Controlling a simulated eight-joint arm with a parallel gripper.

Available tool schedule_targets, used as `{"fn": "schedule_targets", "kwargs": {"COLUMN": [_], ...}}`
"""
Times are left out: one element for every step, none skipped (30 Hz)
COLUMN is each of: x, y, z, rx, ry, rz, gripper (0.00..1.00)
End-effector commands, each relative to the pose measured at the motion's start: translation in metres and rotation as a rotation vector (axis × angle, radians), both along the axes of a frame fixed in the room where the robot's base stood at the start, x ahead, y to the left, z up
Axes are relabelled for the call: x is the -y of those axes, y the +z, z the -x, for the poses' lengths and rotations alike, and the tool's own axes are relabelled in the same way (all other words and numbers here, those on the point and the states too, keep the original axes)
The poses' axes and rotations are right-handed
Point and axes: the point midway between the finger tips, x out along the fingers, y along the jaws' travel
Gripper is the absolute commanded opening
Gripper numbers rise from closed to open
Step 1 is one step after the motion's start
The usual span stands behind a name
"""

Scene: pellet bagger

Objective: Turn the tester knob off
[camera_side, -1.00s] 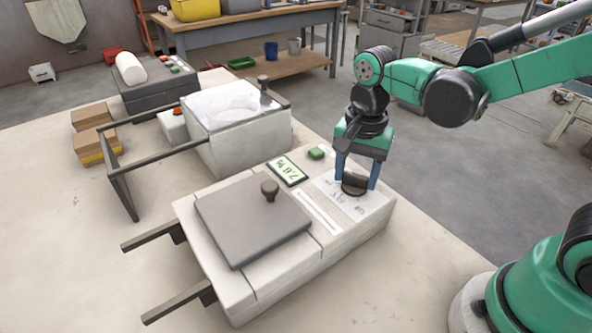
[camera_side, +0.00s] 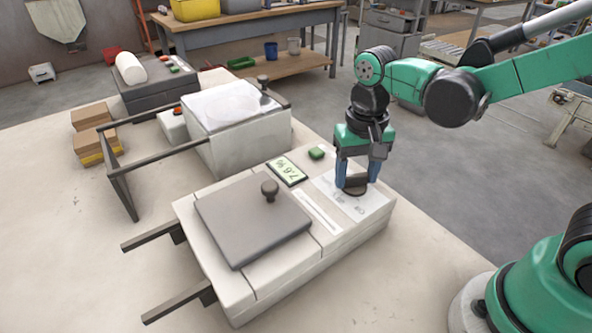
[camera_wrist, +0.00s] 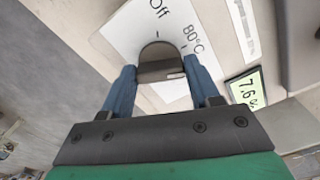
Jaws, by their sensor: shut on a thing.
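The tester (camera_side: 265,280) is a pale box with a grey lid on the bench in the side view. Its dark knob (camera_side: 355,190) sits on a white label plate at the right end. My gripper (camera_side: 357,183) points down and is shut on the knob. In the wrist view the blue fingers of my gripper (camera_wrist: 162,80) hold the bar of the knob (camera_wrist: 160,55) from both sides. "Off" is printed beyond the knob and "80°C" to its right. A small pale mark on the bar is near the right finger.
The tester's display (camera_side: 287,172) and a green button (camera_side: 316,153) are close to my gripper. The grey lid has a raised handle (camera_side: 270,189). A pale bin (camera_side: 245,135) with a dark frame stands behind.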

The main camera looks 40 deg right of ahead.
Motion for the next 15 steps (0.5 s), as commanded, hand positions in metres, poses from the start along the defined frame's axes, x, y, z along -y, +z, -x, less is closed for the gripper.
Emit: {"fn": "schedule_targets", "kwargs": {"x": [0.0000,0.0001,0.0001,0.0001,0.0002,0.0002,0.0002,0.0002,0.0002,0.0002,0.0003,0.0003,0.0004,0.0004,0.0005], "y": [0.0003,0.0003,0.0004,0.0004,0.0004,0.0004,0.0004,0.0004,0.0004,0.0004,0.0004,0.0004,0.0004,0.0004,0.0004], "z": [0.0003,0.0004,0.0004,0.0004,0.0004,0.0004,0.0004,0.0004,0.0004,0.0004,0.0005,0.0005,0.0005,0.0005,0.0004], "rx": [-0.002,-0.002,-0.002,-0.002,-0.002,-0.002,-0.002,-0.002,-0.002,-0.002,-0.003,-0.003,-0.003,-0.003,-0.003], "ry": [0.042,0.071,0.108,0.137,0.166,0.203,0.232,0.260,0.298,0.326,0.355,0.393,0.421,0.450,0.488], "rz": [0.000,0.000,0.000,-0.001,-0.001,-0.001,-0.001,-0.001,-0.001,-0.001,-0.001,-0.001,-0.001,-0.001,-0.001], "gripper": [0.02,0.02,0.02,0.02,0.02,0.02,0.02,0.02,0.02,0.02,0.02,0.02,0.02,0.02,0.02]}}
